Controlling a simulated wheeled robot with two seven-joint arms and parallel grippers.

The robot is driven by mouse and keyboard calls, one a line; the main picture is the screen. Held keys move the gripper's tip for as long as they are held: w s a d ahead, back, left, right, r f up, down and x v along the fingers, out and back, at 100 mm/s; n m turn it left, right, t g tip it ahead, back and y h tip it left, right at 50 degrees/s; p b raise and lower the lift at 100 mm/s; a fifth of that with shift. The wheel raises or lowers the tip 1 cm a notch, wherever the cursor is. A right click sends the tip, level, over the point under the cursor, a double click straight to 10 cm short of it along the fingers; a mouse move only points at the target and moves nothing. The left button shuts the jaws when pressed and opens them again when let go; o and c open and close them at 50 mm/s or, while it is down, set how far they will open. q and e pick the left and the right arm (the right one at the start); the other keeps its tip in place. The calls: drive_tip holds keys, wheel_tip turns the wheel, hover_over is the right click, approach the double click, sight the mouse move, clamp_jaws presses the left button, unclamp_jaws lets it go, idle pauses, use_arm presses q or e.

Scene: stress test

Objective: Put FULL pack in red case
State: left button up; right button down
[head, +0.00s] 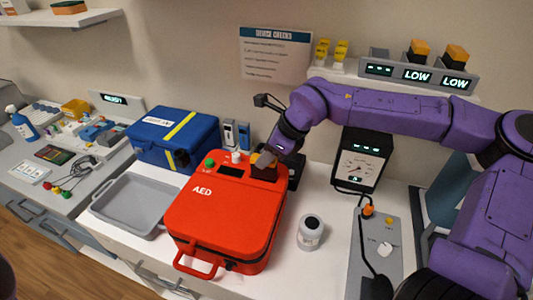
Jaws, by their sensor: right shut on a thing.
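The red AED case (222,222) lies on the white counter with a small dark screen, a green button and a white knob on its upper part. My right gripper (267,160) is shut on an orange-and-black pack (264,172) at the case's top right corner. The gripper partly hides the pack, and I cannot tell whether it sits in a slot or just above the case. A charger dock (420,72) on the wall shelf holds two orange-and-black packs (420,48), both with LOW readouts; its left bay looks empty. My left gripper is not in view.
A grey tray (102,211) and a blue case (172,140) stand left of the red case. A black device is close behind the gripper.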

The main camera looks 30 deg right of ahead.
drive_tip(key=shift+f+b, duration=0.9)
drive_tip(key=shift+f, duration=0.75)
drive_tip(key=c, duration=0.8)
unclamp_jaws()
drive_tip(key=b+v, duration=0.1)
drive_tip(key=v, duration=0.9)
drive_tip(key=shift+s+d+r, duration=0.1)
drive_tip(key=shift+d+r, duration=0.05)
drive_tip(key=shift+r, duration=0.1)
